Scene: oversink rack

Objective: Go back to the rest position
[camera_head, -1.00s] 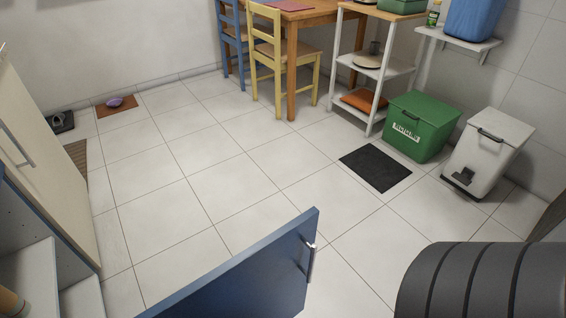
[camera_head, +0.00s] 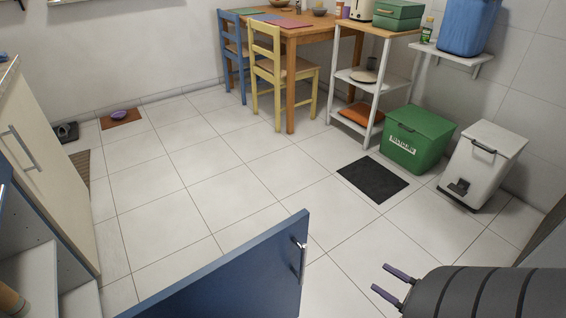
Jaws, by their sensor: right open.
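My right gripper (camera_head: 384,282) shows at the lower right of the head view. Its two dark fingers are spread apart with nothing between them, and only floor tiles lie behind them. My dark ribbed right arm fills the bottom right corner and hides part of the floor. The gripper is to the right of the open blue cabinet door (camera_head: 225,285), apart from its metal handle in the picture. My left gripper is not in the view.
An open cabinet (camera_head: 30,225) stands at the left. A green bin (camera_head: 418,140), a white pedal bin (camera_head: 482,165) and a black mat (camera_head: 373,179) lie at the right. A table (camera_head: 300,30) and chairs stand at the back. The middle tiled floor (camera_head: 200,190) is clear.

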